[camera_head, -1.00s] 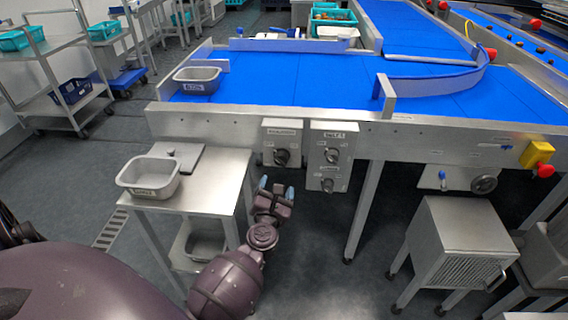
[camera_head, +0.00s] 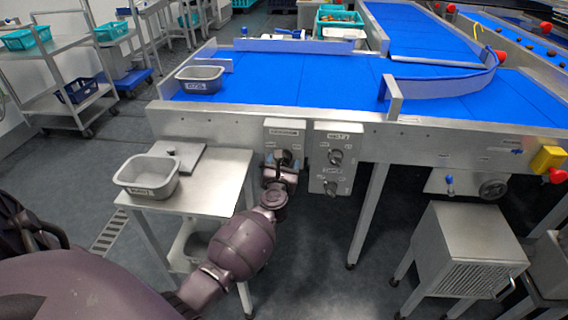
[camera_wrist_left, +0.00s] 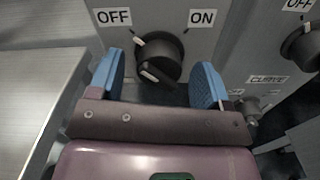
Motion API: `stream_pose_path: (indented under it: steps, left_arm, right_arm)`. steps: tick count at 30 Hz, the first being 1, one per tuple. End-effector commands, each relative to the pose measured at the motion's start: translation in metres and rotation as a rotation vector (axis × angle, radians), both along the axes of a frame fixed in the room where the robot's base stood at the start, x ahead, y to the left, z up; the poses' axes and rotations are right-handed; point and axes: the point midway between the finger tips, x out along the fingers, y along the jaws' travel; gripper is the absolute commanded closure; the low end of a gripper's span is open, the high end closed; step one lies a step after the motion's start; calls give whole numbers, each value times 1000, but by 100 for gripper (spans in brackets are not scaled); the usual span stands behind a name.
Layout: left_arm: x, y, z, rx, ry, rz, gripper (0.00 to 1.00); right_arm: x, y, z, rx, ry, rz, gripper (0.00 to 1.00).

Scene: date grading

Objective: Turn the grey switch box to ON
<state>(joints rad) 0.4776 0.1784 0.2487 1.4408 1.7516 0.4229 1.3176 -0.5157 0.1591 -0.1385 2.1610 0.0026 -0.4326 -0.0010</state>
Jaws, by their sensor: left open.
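The grey switch box (camera_head: 299,127) hangs on the front side of the conveyor, left of a second box. In the left wrist view its panel (camera_wrist_left: 172,14) reads OFF on the left and ON on the right. Its black round knob (camera_wrist_left: 158,56) has white marks, one beside OFF; the knob seems turned to the OFF side. My left gripper (camera_head: 283,160) is open in front of the box. In the wrist view the blue fingertips (camera_wrist_left: 158,82) stand on either side of the knob, apart from it as far as I can tell. My right gripper is not in view.
A second grey box (camera_head: 334,180) with two knobs is close on the right; one label reads CURVE. A steel table (camera_head: 215,185) with a grey tub (camera_head: 148,176) stands to the left. The blue conveyor (camera_head: 290,80) is above. A table leg (camera_head: 368,215) stands to the right.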

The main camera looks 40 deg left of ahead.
Motion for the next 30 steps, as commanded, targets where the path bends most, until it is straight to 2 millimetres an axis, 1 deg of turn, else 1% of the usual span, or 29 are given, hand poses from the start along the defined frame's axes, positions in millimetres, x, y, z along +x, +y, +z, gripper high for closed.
stream_pose_path:
  steps: [3, 11, 12, 20, 21, 22, 30]
  left_arm:
    - [4, 3, 0, 1, 1, 0, 29]
    - [5, 4, 1, 1, 0, 0, 29]
    - [5, 3, 1, 1, 0, 0, 30]
    - [5, 3, 1, 1, 0, 0, 70]
    - [5, 3, 1, 1, 0, 0, 76]
    - [5, 3, 1, 1, 0, 0, 78]
    - [5, 3, 2, 27, 15, 0, 78]
  right_arm:
    - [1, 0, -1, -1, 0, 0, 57]
    - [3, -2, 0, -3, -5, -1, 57]
    - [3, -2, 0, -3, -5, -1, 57]
    - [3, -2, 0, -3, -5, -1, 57]
    - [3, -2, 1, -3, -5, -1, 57]
    - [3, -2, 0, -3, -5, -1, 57]
    - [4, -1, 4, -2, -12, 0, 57]
